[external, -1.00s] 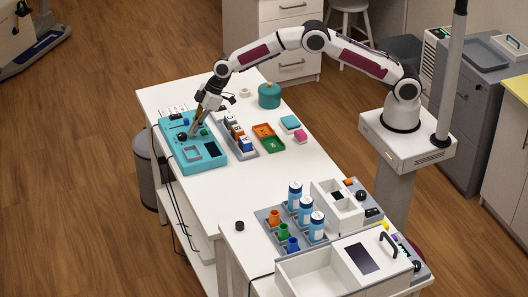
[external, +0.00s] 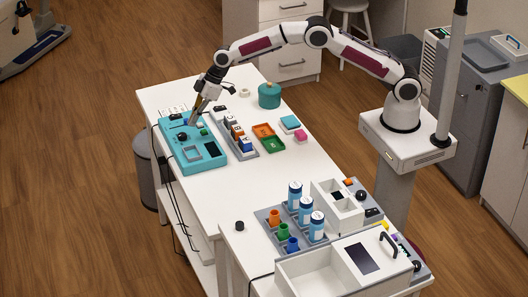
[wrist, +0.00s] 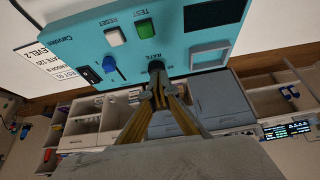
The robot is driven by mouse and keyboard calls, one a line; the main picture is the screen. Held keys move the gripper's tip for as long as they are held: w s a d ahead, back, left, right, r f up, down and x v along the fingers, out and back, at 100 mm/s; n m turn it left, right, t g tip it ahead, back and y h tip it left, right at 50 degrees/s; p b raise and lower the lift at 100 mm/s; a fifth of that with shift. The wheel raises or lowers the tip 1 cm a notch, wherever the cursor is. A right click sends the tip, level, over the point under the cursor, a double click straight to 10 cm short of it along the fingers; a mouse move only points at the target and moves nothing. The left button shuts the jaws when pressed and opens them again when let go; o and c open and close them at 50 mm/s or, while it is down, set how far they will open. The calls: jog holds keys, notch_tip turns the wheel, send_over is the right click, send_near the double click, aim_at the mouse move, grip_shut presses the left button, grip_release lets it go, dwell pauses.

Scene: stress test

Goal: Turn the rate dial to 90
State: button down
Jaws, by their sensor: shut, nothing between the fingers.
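The teal panel (external: 205,165) lies at the far left end of the white table. Its black rate dial (external: 182,137) is near the panel's left edge; in the wrist view the dial (wrist: 155,66) sits beside the word RATE. The dial's pointer and setting are not readable. My gripper (external: 192,123) is over the panel, up and right of the dial in the external view. In the wrist view my gripper's fingertips (wrist: 159,88) are together and empty, just below the dial in the picture, partly overlapping its edge. I cannot tell whether they touch it.
Around the dial are a white RESET button (wrist: 115,37), a green TEST button (wrist: 144,28), a blue slider knob (wrist: 110,65), a dark screen (wrist: 213,13) and a pale square frame (wrist: 210,55). A printed card (wrist: 42,65) lies beside the panel. A grey block tray (external: 243,153) stands right of it.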

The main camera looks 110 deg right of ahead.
jog(key=shift+r, duration=0.8)
jog(key=shift+s+m, duration=0.1)
jog(key=shift+m, duration=0.2)
jog(key=shift+m+g, duration=0.5)
jog(key=shift+g, duration=0.3)
jog(key=s+f, duration=0.2)
jog(key=s+a+f, duration=0.1)
jog(key=s+f, duration=0.1)
jog(key=shift+a+f, duration=0.1)
jog(key=shift+a, duration=0.05)
jog(key=s+a+r, duration=0.7)
jog(key=s+a, duration=0.1)
jog(key=s, duration=0.7)
jog(key=s+a+r+n+t, duration=0.1)
jog(key=s+a+r, duration=0.6)
jog(key=s, duration=0.9)
jog(key=s+a+r, duration=0.7)
jog(key=s+a, duration=0.3)
jog(key=s, duration=0.6)
jog(key=shift+n, duration=0.3)
